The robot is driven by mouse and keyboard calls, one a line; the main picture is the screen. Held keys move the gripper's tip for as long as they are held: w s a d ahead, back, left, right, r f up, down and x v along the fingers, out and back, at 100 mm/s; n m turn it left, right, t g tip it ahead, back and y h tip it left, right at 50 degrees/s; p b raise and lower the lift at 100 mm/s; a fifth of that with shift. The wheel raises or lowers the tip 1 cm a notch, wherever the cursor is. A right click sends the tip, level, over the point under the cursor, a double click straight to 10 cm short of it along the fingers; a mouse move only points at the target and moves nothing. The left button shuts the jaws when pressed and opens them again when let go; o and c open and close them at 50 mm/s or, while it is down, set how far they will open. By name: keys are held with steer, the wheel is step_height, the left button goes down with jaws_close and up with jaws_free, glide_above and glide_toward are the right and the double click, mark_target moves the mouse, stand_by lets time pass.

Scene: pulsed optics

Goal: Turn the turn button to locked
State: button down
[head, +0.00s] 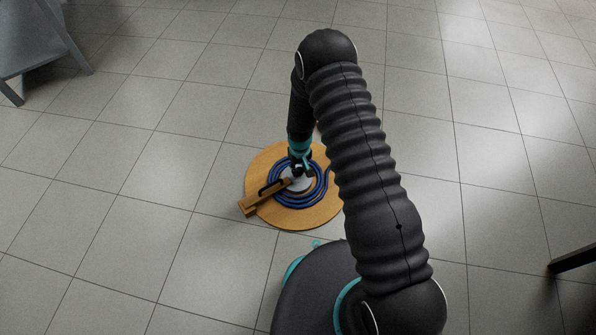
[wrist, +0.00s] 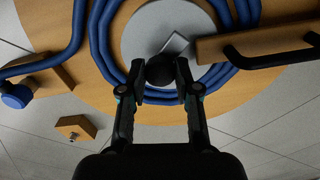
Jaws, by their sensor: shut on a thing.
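A black round knob (wrist: 160,69), which looks to be the turn button, sits over a light grey disc (wrist: 145,32) in the middle of a round wooden board. A small grey metal piece (wrist: 175,46) shows just beyond the knob. My gripper (wrist: 157,80) is shut on the knob, one finger on each side. In the head view my gripper (head: 300,167) reaches down over the middle of the board, and the knob is too small to make out there. The lock markings, if any, cannot be seen.
The round wooden board (head: 308,216) lies low over the tiled floor. A blue hose (head: 284,203) coils around the disc. A wooden bar (head: 252,203) with a black handle (wrist: 270,56) juts out across the board.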

mark_target(300, 171)
steer(key=m, duration=0.1)
steer(key=m+b, duration=0.1)
steer(key=m, duration=0.1)
steer(key=m+b, duration=0.1)
steer(key=shift+s+f+m, duration=0.25)
steer(key=shift+s+m, duration=0.05)
steer(key=shift+m+b, duration=0.7)
steer(key=shift+m, duration=1.3)
steer(key=shift+r, duration=0.1)
steer(key=c, duration=0.8)
jaws_free()
steer(key=shift+w, duration=0.1)
steer(key=shift+w+r, duration=0.1)
steer(key=shift+w+r, duration=0.1)
steer(key=shift+r, duration=0.45)
step_height(300, 171, up, 11)
steer(key=shift+f, duration=0.1)
